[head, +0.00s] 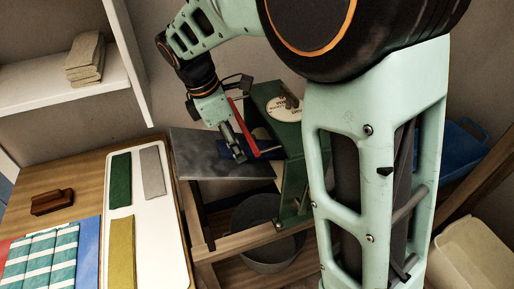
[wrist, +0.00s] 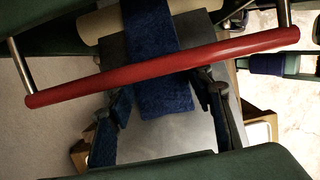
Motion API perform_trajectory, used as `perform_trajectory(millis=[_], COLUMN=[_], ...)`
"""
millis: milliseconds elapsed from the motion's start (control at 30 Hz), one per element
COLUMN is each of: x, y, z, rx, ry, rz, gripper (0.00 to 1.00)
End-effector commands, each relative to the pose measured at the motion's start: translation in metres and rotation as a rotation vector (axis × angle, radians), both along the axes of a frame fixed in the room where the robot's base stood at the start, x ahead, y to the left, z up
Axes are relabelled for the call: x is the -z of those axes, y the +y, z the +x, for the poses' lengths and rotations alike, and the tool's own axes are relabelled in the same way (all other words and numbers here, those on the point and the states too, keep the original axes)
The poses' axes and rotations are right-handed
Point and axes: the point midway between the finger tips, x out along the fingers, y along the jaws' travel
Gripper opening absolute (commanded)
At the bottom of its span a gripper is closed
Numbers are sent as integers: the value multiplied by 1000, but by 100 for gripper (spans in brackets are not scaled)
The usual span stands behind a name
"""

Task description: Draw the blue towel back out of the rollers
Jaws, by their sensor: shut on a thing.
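The blue towel (head: 262,151) lies at the front of the green mangle (head: 292,190), partly hidden by my gripper. In the wrist view the towel (wrist: 165,95) hangs out from beside a pale roller (wrist: 101,26) onto a grey slab (wrist: 185,140). My gripper (head: 239,153) is low over the slab at the towel, shut on it. In the wrist view my gripper's fingers (wrist: 163,92) stand on either side of the towel. How far the towel runs in between the rollers is hidden.
A red bar (wrist: 170,67) crosses above the towel, close to my gripper. A grey tub (head: 268,245) sits below the mangle. At left, a white tray (head: 150,245) holds green, grey and yellow cloths, beside a brown brush (head: 52,201).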

Motion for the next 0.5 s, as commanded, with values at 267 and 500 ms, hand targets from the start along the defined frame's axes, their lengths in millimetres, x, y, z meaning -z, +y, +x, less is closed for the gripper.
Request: perform_trajectory(millis=[267, 500], x=[-5, -12], y=[6, 19], z=[-1, -5], rx=[-2, -2], ry=[-1, -1], rz=[0, 0], gripper=[30, 30])
